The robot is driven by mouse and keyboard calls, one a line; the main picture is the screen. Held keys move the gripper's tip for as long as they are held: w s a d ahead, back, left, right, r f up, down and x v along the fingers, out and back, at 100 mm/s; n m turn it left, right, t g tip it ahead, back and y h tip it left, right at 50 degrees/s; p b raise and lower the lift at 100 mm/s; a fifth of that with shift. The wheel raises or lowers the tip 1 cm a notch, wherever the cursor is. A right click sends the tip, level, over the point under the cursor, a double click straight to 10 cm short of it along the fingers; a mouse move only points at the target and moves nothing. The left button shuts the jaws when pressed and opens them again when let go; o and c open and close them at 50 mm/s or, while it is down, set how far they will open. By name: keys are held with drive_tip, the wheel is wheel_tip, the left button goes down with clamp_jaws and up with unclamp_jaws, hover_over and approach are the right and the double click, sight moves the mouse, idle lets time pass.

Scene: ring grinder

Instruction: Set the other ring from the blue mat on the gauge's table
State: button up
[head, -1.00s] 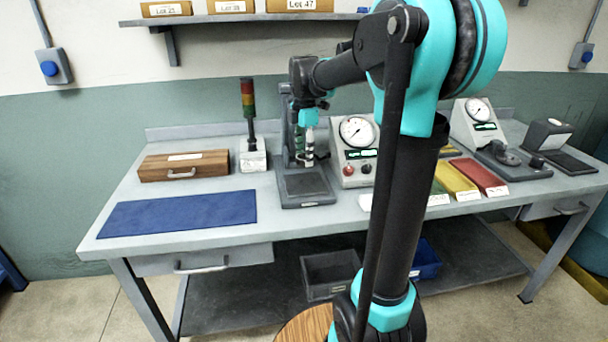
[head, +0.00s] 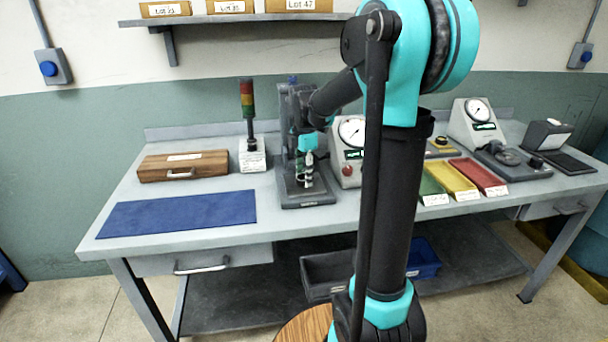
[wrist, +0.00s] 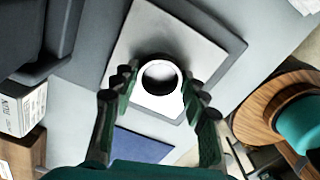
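My gripper (head: 304,180) is low over the table plate (head: 318,200) of the gauge stand, to the right of the blue mat (head: 178,213). In the wrist view, my gripper (wrist: 160,88) has its two fingers on either side of a pale, shiny ring (wrist: 160,98), closed against it. The ring is over the light grey plate (wrist: 202,50); whether it touches the plate cannot be told. In the head view the ring is hard to make out between the fingers. The blue mat is bare in the head view, and part of it shows in the wrist view (wrist: 140,147).
A wooden case (head: 183,166) and a signal tower (head: 251,150) stand left of the gauge stand. A dial instrument (head: 349,150) stands close on its right. Green, yellow and red trays (head: 480,176) lie further right. The stand's column (head: 287,130) rises behind my gripper.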

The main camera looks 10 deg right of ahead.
drive_tip(key=o, duration=0.5)
drive_tip(key=shift+c, duration=0.2)
drive_tip(key=shift+r, duration=0.1)
wheel_tip(320, 180, up, 12)
idle(0.4)
